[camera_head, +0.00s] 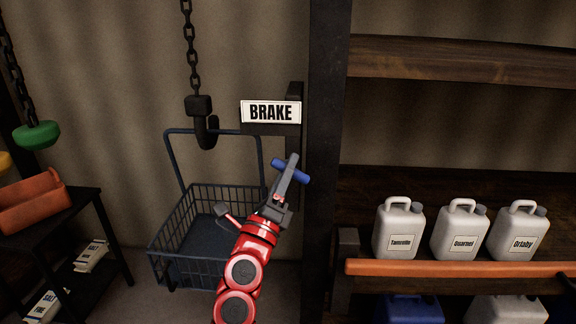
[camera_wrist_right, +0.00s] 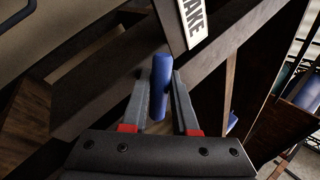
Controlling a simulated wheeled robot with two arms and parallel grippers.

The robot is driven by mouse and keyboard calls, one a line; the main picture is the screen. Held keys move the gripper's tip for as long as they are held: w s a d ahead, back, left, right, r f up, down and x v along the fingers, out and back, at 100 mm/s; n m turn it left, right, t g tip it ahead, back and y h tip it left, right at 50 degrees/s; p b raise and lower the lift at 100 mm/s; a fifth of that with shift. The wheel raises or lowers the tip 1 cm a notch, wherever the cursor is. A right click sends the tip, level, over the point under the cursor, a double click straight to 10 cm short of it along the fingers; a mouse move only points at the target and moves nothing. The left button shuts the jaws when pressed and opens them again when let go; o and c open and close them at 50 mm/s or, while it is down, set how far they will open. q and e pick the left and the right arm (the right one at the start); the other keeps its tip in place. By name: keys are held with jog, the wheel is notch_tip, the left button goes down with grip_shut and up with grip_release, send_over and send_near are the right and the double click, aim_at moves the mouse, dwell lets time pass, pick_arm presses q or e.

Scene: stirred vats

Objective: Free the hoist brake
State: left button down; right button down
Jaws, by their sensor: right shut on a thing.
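The brake sign (camera_head: 271,112) reads BRAKE and sits on a dark bracket by the dark post. Below it is a blue brake handle (camera_head: 291,171), tilted in the head view. My right gripper (camera_head: 288,178) is at the handle, its fingers shut on it. In the right wrist view the blue handle (camera_wrist_right: 161,86) stands between the two grey fingers of my right gripper (camera_wrist_right: 160,88). Part of the handle's mount is hidden behind my gripper. The hoist hook (camera_head: 206,130) hangs on its chain above the wire basket (camera_head: 205,237). My left gripper is out of view.
Shelves on the right hold white jugs (camera_head: 398,229) behind an orange rail (camera_head: 455,268). The dark post (camera_head: 327,160) stands close to the right of the handle. A dark side table (camera_head: 84,203) with an orange bin (camera_head: 35,204) is at the left.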

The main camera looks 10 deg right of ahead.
jog(key=n+t+y, duration=0.1)
jog(key=n, duration=0.2)
jog(key=n+t+y+p, duration=0.1)
jog(key=n+y, duration=0.1)
jog(key=shift+f+n+t, duration=0.1)
jog(key=shift+n+t, duration=0.2)
jog(key=shift+n, duration=0.1)
jog(key=shift+f+n+t+y+p, duration=0.1)
jog(key=shift+n+t+y+p, duration=0.45)
jog(key=shift+n+y, duration=1.45)
jog(key=shift+a+n, duration=0.1)
jog(key=shift+n, duration=0.6)
jog(key=c, duration=0.7)
grip_release()
jog(key=b+v, duration=0.3)
jog(key=v, duration=1.4)
jog(key=shift+s+f, duration=0.15)
jog(key=shift+f, duration=0.1)
